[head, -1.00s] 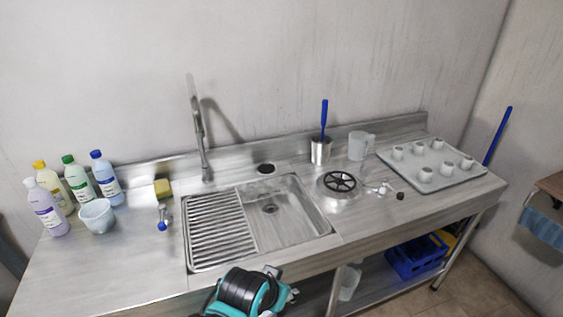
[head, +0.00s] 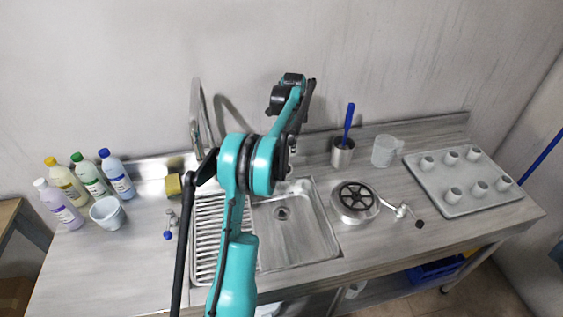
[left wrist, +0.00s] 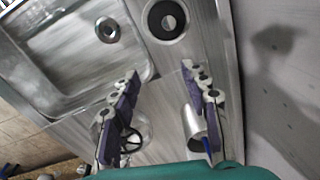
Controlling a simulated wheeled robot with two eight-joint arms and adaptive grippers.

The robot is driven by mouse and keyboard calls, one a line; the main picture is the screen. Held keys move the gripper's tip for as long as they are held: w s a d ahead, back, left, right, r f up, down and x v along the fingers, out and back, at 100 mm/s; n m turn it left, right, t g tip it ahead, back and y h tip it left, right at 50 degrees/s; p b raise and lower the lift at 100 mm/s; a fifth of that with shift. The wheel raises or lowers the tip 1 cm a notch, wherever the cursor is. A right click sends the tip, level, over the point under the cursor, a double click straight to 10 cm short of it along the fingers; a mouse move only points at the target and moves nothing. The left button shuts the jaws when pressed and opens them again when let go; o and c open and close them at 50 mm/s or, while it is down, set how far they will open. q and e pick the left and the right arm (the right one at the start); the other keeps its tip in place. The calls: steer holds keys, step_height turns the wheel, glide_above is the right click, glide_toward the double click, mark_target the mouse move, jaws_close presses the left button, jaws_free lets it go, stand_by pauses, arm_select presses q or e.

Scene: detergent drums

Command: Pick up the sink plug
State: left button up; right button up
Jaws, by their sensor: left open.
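The sink plug looks to be the black round disc with a pale centre (left wrist: 167,19) on the steel counter beside the basin, at the top of the left wrist view. In the head view my arm hides it. My left gripper (head: 291,150) hangs down behind the sink, largely covered by my own arm there. In the left wrist view its two purple-padded fingers (left wrist: 160,74) are spread apart with nothing between them. The disc lies beyond the fingertips, apart from them. My right gripper is not in view.
The sink basin (head: 294,238) has a drain hole (left wrist: 108,30). A metal cup with a blue-handled brush (head: 342,152), a clear jug (head: 384,151) and a round black-spoked pan (head: 355,198) stand right. A tray of small cups (head: 462,208) is far right. Bottles (head: 90,178) and a sponge (head: 173,185) are left.

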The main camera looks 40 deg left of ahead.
arm_select(q)
steer(key=shift+m+g, duration=0.4)
steer(key=shift+m, duration=0.3)
steer(key=a+f, duration=0.2)
steer(key=a, duration=0.1)
steer(key=a+f+p, duration=0.1)
steer(key=a, duration=0.1)
steer(key=shift+w+a+f, duration=0.1)
steer(key=shift+w+f, duration=0.05)
steer(key=shift+f, duration=0.05)
steer(key=shift+a+f, duration=0.15)
steer(key=shift+f, duration=0.2)
step_height(320, 180, down, 8)
steer(key=shift+r+b, duration=0.15)
steer(key=shift+b, duration=1)
steer(key=shift+r, duration=0.1)
jaws_close()
